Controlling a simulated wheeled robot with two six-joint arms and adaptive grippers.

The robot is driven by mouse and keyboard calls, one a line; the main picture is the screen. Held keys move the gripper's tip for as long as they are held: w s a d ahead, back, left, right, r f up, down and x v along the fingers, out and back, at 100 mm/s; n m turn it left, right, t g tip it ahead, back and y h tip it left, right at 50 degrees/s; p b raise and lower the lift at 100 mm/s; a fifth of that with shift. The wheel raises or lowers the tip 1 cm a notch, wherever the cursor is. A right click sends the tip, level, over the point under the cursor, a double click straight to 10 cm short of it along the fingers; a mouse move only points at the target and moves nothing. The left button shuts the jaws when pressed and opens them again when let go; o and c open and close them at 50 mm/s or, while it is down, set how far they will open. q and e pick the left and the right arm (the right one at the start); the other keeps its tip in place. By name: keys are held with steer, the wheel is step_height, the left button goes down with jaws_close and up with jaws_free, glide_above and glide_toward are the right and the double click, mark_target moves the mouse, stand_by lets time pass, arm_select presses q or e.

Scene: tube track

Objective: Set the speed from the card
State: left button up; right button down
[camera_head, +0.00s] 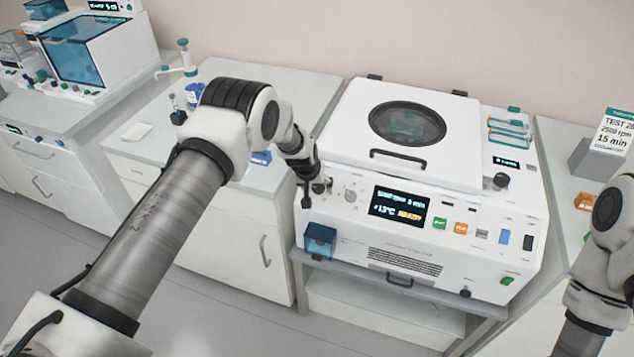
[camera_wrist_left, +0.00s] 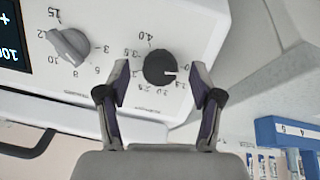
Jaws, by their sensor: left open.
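The centrifuge (camera_head: 350,240) has a closed lid with a round window and a lit display (camera_head: 399,206), which seems to read 5 min and +13°C; its rpm figure is too blurred to read. The card (camera_head: 612,135) at the right reads about 2500 rpm, 15 min. My left gripper (camera_head: 312,192) is at the panel's left end. In the left wrist view its open fingers (camera_wrist_left: 160,82) straddle the black speed knob (camera_wrist_left: 163,66), without clear contact. The knob's white mark points right, toward the low numbers. A grey knob (camera_wrist_left: 68,46) sits beside it. My right gripper is out of view.
Coloured buttons (camera_head: 440,224) line the panel right of the display. A blue bin (camera_head: 320,240) hangs below the left gripper. A tube rack (camera_head: 508,130) stands on the machine's right top. The left bench (camera_head: 135,160) holds bottles. A blue rack (camera_wrist_left: 285,130) shows in the wrist view.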

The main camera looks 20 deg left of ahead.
arm_select(q)
steer(key=shift+w+f, duration=0.15)
steer(key=shift+f, duration=0.35)
steer(key=c, duration=1.1)
steer(key=shift+c, duration=0.2)
steer(key=shift+f, duration=0.1)
